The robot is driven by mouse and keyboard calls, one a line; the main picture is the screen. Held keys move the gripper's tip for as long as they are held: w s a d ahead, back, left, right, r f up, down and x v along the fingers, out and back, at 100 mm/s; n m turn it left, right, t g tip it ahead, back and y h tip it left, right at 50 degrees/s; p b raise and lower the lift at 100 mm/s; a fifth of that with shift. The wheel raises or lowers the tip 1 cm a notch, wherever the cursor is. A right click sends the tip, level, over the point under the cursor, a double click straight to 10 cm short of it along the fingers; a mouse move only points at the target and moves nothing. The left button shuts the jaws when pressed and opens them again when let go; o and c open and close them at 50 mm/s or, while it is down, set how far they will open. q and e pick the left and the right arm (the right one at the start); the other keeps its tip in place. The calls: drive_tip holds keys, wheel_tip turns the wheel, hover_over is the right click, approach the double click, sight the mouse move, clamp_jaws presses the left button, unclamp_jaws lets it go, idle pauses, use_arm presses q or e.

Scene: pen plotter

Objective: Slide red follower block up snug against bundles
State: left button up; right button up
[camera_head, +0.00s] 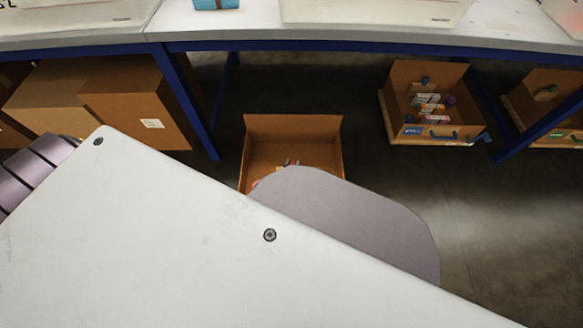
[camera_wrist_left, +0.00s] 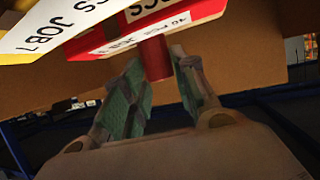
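The red follower block (camera_wrist_left: 200,12) shows at the top of the left wrist view, with a white printed label on its face. A red post (camera_wrist_left: 154,60) hangs down from it. My left gripper (camera_wrist_left: 157,62) is open, its two green-padded fingers on either side of the post's lower end. I cannot tell whether either finger touches it. A white card printed with "JOB 7" (camera_wrist_left: 60,25) and yellow parts lie at the upper left, close to the red block. I cannot make out the bundles clearly. My right gripper is in neither view.
A tan board or panel (camera_wrist_left: 240,65) is behind the fingers. In the head view a large white panel (camera_head: 150,240) blocks much of the scene. A white-topped bench with blue legs (camera_head: 189,100) stands beyond, with open cardboard boxes (camera_head: 293,130) on the floor.

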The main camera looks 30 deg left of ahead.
use_arm(q)
drive_tip(key=o, duration=0.4)
drive_tip(key=shift+c, duration=0.2)
drive_tip(key=shift+w, duration=0.1)
